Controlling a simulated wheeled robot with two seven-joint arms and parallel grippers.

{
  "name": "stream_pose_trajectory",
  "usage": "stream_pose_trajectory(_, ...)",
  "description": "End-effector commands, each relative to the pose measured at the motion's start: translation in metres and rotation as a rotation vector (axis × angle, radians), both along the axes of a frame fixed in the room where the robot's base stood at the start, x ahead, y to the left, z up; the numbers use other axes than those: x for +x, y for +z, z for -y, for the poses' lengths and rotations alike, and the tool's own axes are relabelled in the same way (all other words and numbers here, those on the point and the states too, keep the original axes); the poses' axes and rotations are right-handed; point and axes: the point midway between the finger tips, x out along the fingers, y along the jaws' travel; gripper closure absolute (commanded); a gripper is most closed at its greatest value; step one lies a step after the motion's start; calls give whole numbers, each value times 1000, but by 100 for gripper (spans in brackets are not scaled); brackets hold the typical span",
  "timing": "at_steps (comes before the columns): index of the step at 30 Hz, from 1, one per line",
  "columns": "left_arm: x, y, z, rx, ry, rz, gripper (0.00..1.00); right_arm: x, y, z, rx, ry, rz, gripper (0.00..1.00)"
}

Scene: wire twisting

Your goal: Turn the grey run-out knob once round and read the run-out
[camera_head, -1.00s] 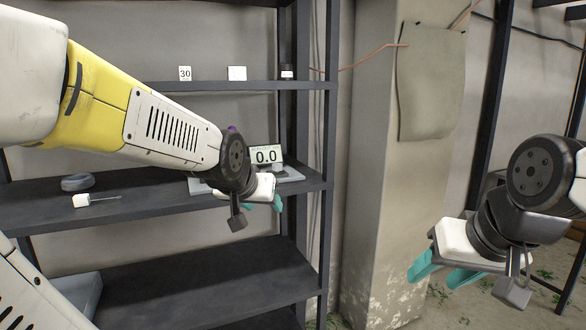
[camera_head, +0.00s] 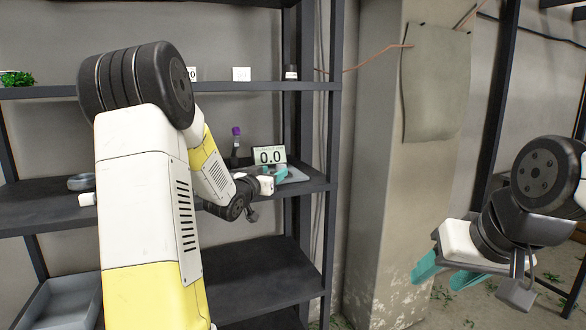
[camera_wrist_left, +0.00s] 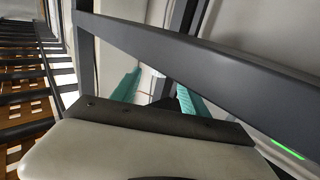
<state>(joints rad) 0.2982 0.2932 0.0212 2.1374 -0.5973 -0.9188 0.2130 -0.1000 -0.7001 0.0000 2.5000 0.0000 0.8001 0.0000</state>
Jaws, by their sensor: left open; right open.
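The run-out display (camera_head: 269,156) stands on the middle shelf and reads 0.0. A light grey base plate (camera_head: 297,176) shows beside it. I cannot make out the grey run-out knob; my left gripper and wrist cover part of this spot. My left gripper (camera_head: 275,178) is open just in front of and below the display, its teal fingers close to the base plate. My right gripper (camera_head: 443,272) is open and empty, away from the shelf at the right.
A purple-capped tube (camera_head: 236,142) stands left of the display. A dark ring (camera_head: 80,182) lies further left on the middle shelf (camera_head: 40,205). A grey tray (camera_head: 62,303) is at lower left. A post (camera_head: 332,150) stands at right.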

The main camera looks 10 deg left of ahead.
Motion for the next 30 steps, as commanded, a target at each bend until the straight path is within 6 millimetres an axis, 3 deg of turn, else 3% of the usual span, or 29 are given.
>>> stream_pose_trajectory(6,36,0,8,-1,-2,0,47,0,0,0,0,0,0,48)
stream_pose_trajectory(12,59,0,12,0,0,-1,47,0,0,0,0,0,0,48)
stream_pose_trajectory(23,64,0,13,-1,1,-2,47,0,0,0,0,0,0,48)
stream_pose_trajectory(30,64,0,13,0,1,-2,95,0,0,0,0,0,0,48)
